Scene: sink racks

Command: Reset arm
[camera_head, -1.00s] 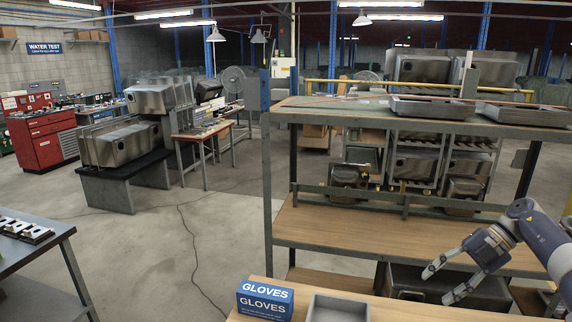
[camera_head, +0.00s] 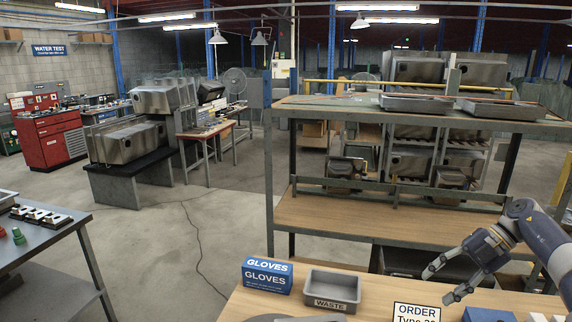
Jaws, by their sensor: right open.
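My right gripper (camera_head: 440,285) is at the lower right of the head view, on a blue-grey arm (camera_head: 535,235) that comes in from the right edge. Its two fingers are spread apart and nothing is between them. It hangs above the wooden bench, with the rack's lower part behind it. My left gripper is not in view.
On the wooden bench (camera_head: 248,301) are a blue gloves box (camera_head: 267,276), a grey waste tray (camera_head: 332,287) and an order sign (camera_head: 416,312). A shelf rack (camera_head: 330,217) stands behind. A metal table (camera_head: 60,235) stands left; open floor lies between.

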